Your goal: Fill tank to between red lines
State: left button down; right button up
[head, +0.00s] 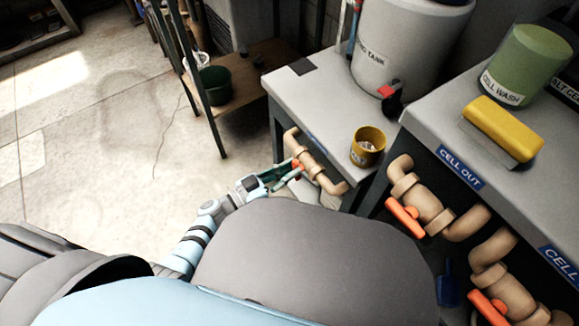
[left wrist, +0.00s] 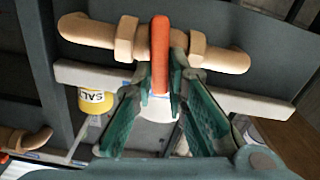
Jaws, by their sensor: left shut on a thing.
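The white tank (head: 400,50) stands on the grey bench in the head view; its label reads "...NG TANK", partly cut off. No red lines show on its visible side. A tan pipe (head: 331,186) with an orange valve handle (head: 297,164) runs along the bench front below it. My left gripper (head: 285,176) is at this handle. In the left wrist view, the green fingers (left wrist: 160,84) are shut on the lower end of the orange handle (left wrist: 160,48), which stands crosswise to the tan pipe (left wrist: 218,59). My right gripper is not in view.
A yellow salt cup (head: 368,147) sits near the bench edge. The right bench carries a green "CELL WASH" container (head: 524,65) and a yellow block (head: 503,129). Orange-handled pipes (head: 424,207) jut out below it. Open floor (head: 90,130) lies to the left.

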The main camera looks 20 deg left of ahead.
pick_arm(q)
jog(key=shift+n, duration=0.3)
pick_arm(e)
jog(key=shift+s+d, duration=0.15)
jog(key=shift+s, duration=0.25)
pick_arm(q)
jog(key=c, duration=1.6)
grip_release()
jog(key=v, duration=1.2)
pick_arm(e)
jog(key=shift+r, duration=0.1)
